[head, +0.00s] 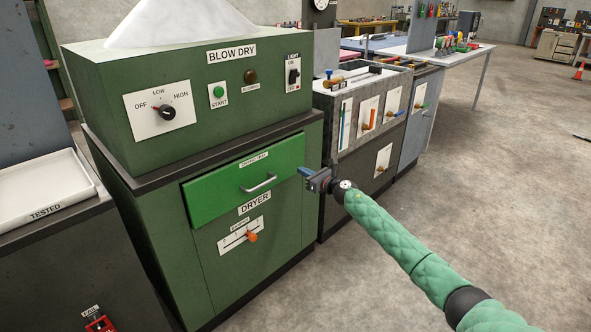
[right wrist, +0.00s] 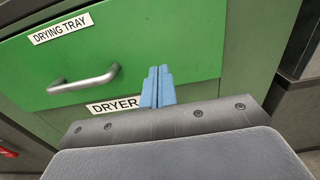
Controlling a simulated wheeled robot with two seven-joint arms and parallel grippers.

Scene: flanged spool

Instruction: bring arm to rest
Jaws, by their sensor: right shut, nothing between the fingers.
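My right gripper (head: 304,172) is at the end of the green-sleeved arm, in front of the dryer's right edge. Its blue fingers are together with nothing between them, and they also show in the right wrist view (right wrist: 158,86). The green drying tray drawer (head: 243,180) has a metal handle (head: 259,184), which also shows in the right wrist view (right wrist: 84,82). The fingers are to the right of the handle and apart from it. Whether the drawer is fully closed is hard to tell. My left gripper is not in view.
The green dryer cabinet (head: 160,232) carries a knob (head: 167,113) and an orange slider (head: 251,237). A white tray (head: 42,200) marked TESTED lies at left. A grey bench with valves (head: 362,120) stands behind the arm.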

